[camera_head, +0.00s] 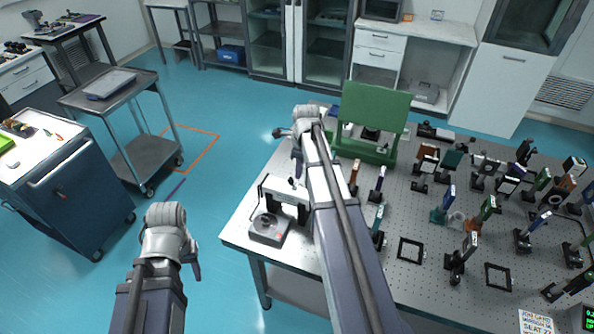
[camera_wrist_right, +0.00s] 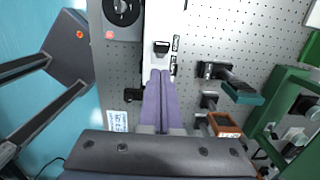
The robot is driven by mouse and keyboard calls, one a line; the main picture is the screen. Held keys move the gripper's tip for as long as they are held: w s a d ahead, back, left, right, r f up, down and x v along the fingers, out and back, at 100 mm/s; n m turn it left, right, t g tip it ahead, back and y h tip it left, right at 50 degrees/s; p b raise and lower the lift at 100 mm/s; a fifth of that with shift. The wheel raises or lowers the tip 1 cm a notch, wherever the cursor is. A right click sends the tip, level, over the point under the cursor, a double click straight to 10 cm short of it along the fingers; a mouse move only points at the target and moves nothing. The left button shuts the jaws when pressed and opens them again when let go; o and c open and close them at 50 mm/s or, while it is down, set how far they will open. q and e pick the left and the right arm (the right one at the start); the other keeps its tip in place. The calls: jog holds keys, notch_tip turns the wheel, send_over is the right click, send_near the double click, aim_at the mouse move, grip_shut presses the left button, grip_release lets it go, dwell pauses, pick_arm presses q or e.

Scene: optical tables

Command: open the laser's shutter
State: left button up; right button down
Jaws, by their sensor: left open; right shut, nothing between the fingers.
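The laser's white body (camera_head: 284,188) stands at the table's left end, partly covered by my right arm. In the right wrist view the laser body (camera_wrist_right: 162,18) runs down from the top edge, with a small black shutter lever (camera_wrist_right: 161,46) on it. My right gripper (camera_wrist_right: 160,73) is shut and empty, its purple fingertips over the white body just below the lever in the picture. A small gap shows between tips and lever; their height above it is unclear. My left gripper (camera_head: 192,262) is open and empty, off the table to the left, its fingers partly hidden.
A grey box with a dial (camera_head: 268,229) sits beside the laser near the table's left edge. A green stand (camera_head: 372,115) is behind. Several mounted optics fill the perforated table (camera_head: 400,285) to the right. A blue cabinet (camera_head: 75,190) stands left, with open floor between.

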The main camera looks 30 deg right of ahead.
notch_tip(320, 180, up, 11)
jog(key=p, duration=1.1)
jog(key=shift+a, duration=0.1)
jog(key=s+a+f+n+b, duration=0.6)
jog(key=a+f+n+b, duration=0.1)
jog(key=a+n, duration=0.2)
jog(key=s+a+f+n+h+b, duration=0.1)
jog(key=s+a+f+n+b, duration=0.5)
jog(key=a+n, duration=0.4)
jog(key=s+a+f+n+g+h+b, duration=0.1)
jog(key=s+a+f+n+b, duration=0.5)
jog(key=a+f+n+b, duration=0.2)
jog(key=a+n, duration=0.2)
jog(key=n, duration=0.2)
jog(key=shift+s+a+n+b, duration=0.25)
jog(key=shift+s+n+b, duration=0.05)
